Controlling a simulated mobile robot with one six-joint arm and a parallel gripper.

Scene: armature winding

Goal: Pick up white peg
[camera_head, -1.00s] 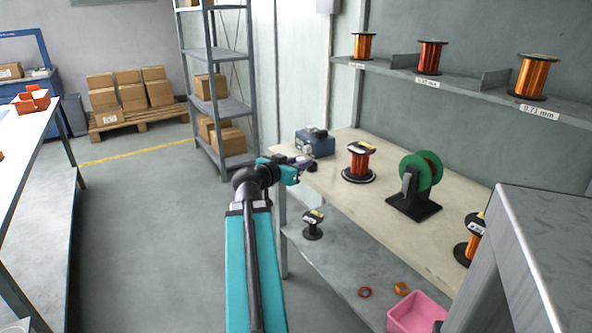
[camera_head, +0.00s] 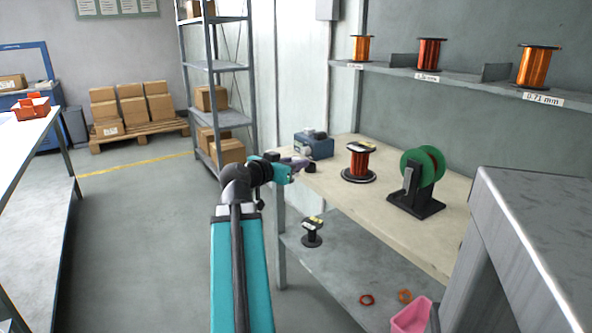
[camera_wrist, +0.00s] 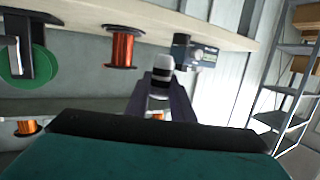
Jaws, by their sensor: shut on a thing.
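The white peg (camera_wrist: 163,63), with a dark band across its body, stands out between the finger tips of my gripper (camera_wrist: 162,92) in the wrist view. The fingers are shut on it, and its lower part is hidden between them.
A blue-grey device (camera_head: 314,145) stands behind the gripper. A copper wire spool (camera_head: 359,162) and a green reel on a black stand (camera_head: 420,180) are farther right. A black spool (camera_head: 312,232) and pink bin (camera_head: 410,316) are on the lower shelf. A grey cabinet (camera_head: 530,240) blocks the right.

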